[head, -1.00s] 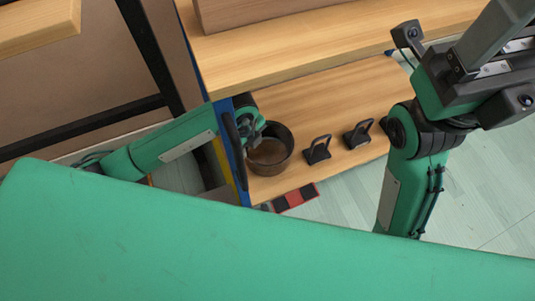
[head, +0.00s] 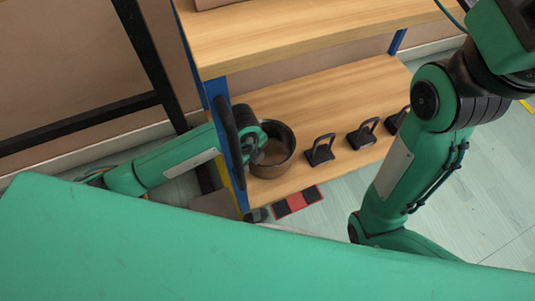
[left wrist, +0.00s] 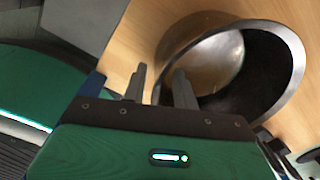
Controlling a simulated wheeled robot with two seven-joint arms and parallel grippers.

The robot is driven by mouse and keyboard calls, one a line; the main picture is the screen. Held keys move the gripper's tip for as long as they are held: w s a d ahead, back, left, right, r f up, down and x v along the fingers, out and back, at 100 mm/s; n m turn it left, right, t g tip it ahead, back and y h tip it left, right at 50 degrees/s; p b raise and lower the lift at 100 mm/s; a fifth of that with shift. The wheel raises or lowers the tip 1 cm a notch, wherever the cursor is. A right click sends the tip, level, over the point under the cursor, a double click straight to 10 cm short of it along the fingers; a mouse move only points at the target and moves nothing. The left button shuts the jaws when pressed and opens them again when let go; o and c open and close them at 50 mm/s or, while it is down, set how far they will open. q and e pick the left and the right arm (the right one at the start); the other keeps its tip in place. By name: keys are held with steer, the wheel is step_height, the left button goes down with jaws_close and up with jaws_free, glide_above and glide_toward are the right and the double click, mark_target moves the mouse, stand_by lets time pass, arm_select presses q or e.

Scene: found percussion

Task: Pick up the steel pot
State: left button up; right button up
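The steel pot (head: 277,164) is a round, open, dark metal vessel. It stands upright on the lower wooden shelf near its left end. In the left wrist view the pot (left wrist: 268,70) shows its shiny rim and inside. My left gripper (head: 262,138) is at the pot's left side, partly hidden by my own arm. In the left wrist view its two fingers (left wrist: 160,78) are apart with a gap between them. The right finger overlaps the pot's near-left edge and the left finger is outside it. Contact cannot be told. My right gripper is out of view.
Several black-handled objects (head: 320,150) stand in a row to the pot's right on the lower shelf (head: 330,100). An upper shelf (head: 290,35) overhangs behind. A blue post (head: 219,90) stands at the left end. A red and black item (head: 297,201) lies below the shelf front.

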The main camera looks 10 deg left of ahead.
arm_select(q)
steer(key=shift+c, duration=0.2)
jaws_close()
steer(key=shift+r, duration=0.1)
stand_by(1.1)
